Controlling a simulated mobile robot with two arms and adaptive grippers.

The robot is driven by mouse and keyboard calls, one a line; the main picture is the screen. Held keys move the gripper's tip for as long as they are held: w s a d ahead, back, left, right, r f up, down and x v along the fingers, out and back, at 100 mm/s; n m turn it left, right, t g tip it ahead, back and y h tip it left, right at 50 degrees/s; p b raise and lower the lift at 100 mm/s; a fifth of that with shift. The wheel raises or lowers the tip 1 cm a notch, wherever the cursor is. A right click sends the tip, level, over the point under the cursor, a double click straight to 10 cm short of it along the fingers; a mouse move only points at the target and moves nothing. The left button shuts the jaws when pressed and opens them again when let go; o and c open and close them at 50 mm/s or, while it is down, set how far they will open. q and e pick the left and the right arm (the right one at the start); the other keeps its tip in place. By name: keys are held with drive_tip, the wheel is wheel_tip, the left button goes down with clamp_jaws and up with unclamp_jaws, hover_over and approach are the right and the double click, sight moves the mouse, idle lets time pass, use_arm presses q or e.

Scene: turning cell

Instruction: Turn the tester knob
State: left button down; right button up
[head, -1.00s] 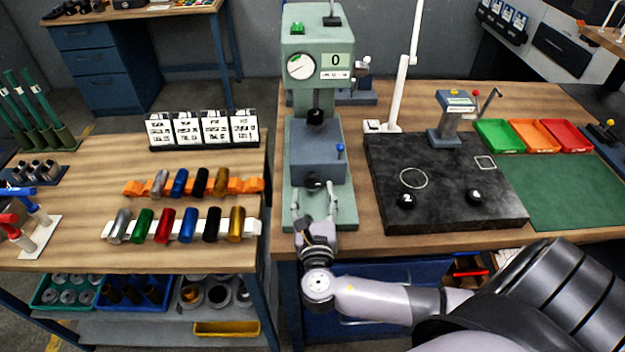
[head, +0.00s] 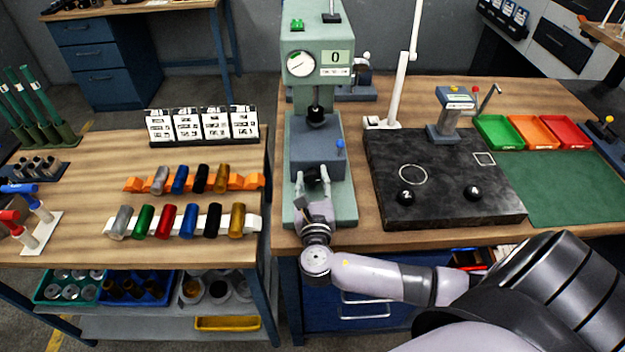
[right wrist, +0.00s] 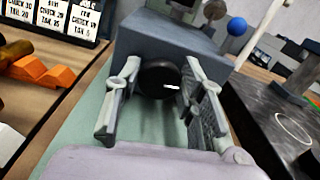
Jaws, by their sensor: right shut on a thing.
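The green-grey tester (head: 316,65) stands at the left end of the right bench, with a round dial and a display reading 0. Its dark round knob (right wrist: 158,80) is on the front of the grey block, with a small white mark on its face. My right gripper (head: 312,181) is at the front of this block. In the right wrist view, the right gripper's fingers (right wrist: 158,90) stand on either side of the knob and are shut on it. In the head view the gripper partly hides the knob. My left gripper is not in view.
A black stone plate (head: 440,185) with two black knobs lies right of the tester. A white jointed arm (head: 399,85) stands behind it. Colored cylinders lie in racks (head: 254,223) on the left bench. A blue ball-ended lever (right wrist: 236,26) is near the block.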

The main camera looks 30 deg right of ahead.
drive_tip(key=c, duration=0.5)
drive_tip(key=shift+f+m, duration=0.1)
drive_tip(key=shift+m, duration=1.7)
drive_tip(key=o, duration=1.1)
drive_tip(key=v, duration=1.2)
drive_tip(key=shift+s+d, duration=0.1)
